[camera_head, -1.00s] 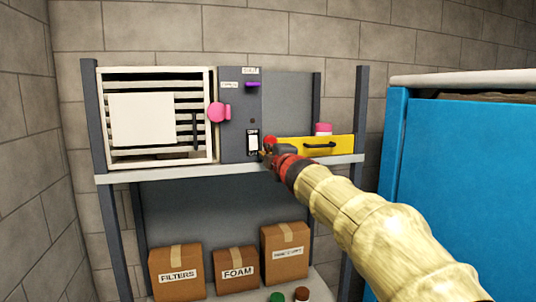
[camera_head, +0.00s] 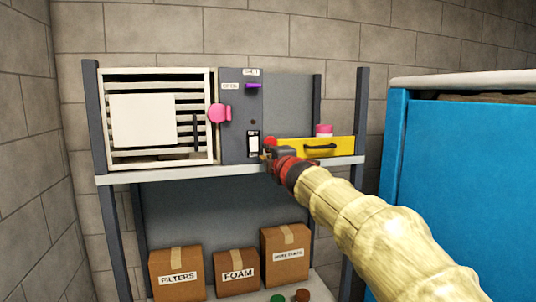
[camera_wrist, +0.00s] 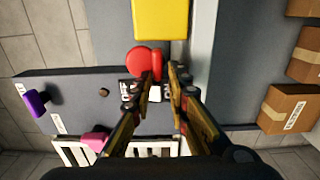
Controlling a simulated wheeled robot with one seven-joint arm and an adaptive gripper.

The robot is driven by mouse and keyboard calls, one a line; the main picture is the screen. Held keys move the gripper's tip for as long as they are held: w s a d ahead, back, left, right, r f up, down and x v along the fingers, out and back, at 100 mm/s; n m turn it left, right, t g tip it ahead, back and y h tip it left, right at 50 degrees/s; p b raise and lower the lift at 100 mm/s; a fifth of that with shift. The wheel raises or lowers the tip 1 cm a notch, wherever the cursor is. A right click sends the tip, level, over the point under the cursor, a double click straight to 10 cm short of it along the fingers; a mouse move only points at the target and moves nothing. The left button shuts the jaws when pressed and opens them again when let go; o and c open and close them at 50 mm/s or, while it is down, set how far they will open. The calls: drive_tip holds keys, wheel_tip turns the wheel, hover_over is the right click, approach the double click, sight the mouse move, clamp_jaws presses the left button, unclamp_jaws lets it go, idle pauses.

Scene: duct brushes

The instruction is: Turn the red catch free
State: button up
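The red catch (camera_head: 270,142) is at the lower right edge of the dark grey panel (camera_head: 238,140), partly hidden by my gripper in the head view. In the wrist view the red catch (camera_wrist: 139,62) shows a round knob with a short wing on its right side. My gripper (camera_wrist: 162,73) is open, with a narrow gap between its fingertips. The left fingertip overlaps the lower edge of the wing; I cannot tell whether it touches. The gap lies mostly over the panel's white switch plate (camera_wrist: 155,92).
A pink catch (camera_head: 217,113) sits beside the slatted door (camera_head: 213,75). A purple handle (camera_head: 253,85) is higher on the panel. A yellow drawer (camera_head: 343,147) with a dark handle is right of the red catch. Boxes (camera_head: 237,272) stand on the lower shelf. A blue cabinet (camera_head: 470,180) is at right.

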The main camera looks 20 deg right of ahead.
drive_tip(key=shift+o, duration=1.1)
drive_tip(key=shift+s, duration=0.15)
drive_tip(key=s, duration=1.1)
drive_tip(key=shift+s, duration=0.4)
